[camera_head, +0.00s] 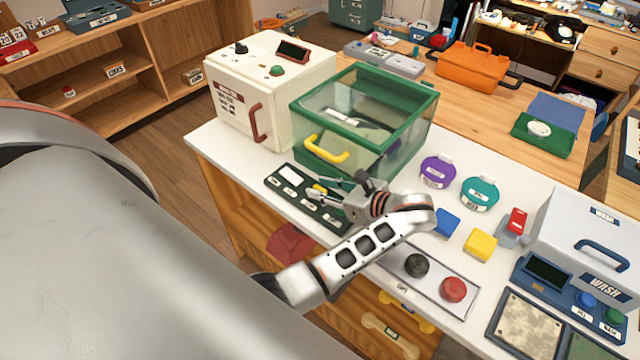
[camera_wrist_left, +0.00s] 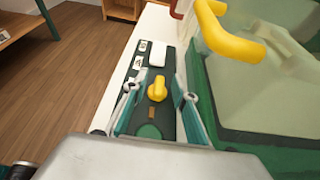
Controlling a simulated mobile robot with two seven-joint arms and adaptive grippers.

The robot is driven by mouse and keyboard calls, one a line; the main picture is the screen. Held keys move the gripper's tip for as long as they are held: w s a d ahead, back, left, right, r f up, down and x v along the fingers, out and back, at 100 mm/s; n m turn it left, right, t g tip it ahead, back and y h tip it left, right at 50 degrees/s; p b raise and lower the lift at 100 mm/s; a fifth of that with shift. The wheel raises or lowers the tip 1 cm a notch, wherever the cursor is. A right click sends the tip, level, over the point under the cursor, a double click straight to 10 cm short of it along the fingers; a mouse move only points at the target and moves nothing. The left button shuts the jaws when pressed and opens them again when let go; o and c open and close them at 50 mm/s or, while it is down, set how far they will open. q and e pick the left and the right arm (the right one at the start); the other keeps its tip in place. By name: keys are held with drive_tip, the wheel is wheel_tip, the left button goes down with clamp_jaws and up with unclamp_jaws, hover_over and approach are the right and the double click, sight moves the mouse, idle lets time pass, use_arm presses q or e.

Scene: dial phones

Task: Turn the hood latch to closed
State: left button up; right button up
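The hood is a clear box with a green frame (camera_head: 410,92) and a yellow handle (camera_head: 325,150). In front of it lies a dark green panel (camera_head: 272,181) with a white block and several small labels. A small yellow knob (camera_wrist_left: 157,90), likely the hood latch, stands on this panel; its label is not readable. My left gripper (camera_head: 322,189) is over the panel, partly hiding it. In the left wrist view its teal fingers (camera_wrist_left: 156,108) are spread on either side of the knob, with visible gaps. My right gripper is not in view.
The hood's handle also shows close by in the left wrist view (camera_wrist_left: 228,32). A cream cabinet (camera_head: 232,100) stands left of the hood. A plate with black and red buttons (camera_head: 428,290), yellow and blue blocks and round purple and teal things lie to the right.

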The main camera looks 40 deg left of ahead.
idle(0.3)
use_arm(q)
clamp_jaws()
drive_tip(key=m+t, duration=0.1)
drive_tip(key=m+t+h, duration=0.1)
drive_tip(key=m+t, duration=0.1)
drive_tip(key=shift+s+a+t, duration=0.1)
drive_tip(key=shift+s+t, duration=0.1)
drive_tip(key=shift+t, duration=0.1)
drive_tip(key=m+t+h, duration=0.1)
drive_tip(key=m+t, duration=0.1)
drive_tip(key=m+t+h, duration=0.1)
drive_tip(key=m+t, duration=0.1)
drive_tip(key=shift+s+a+m+h, duration=0.1)
drive_tip(key=shift+s+m+h, duration=0.05)
drive_tip(key=shift+m+h, duration=0.15)
drive_tip(key=m+t+h, duration=0.4)
drive_tip(key=m+h, duration=0.1)
drive_tip(key=shift+s+a+m, duration=0.1)
drive_tip(key=shift+a+m, duration=0.1)
drive_tip(key=shift+m, duration=0.1)
drive_tip(key=m+h, duration=0.4)
drive_tip(key=h, duration=0.2)
drive_tip(key=shift+a+m+t, duration=0.1)
drive_tip(key=shift+m+t, duration=0.2)
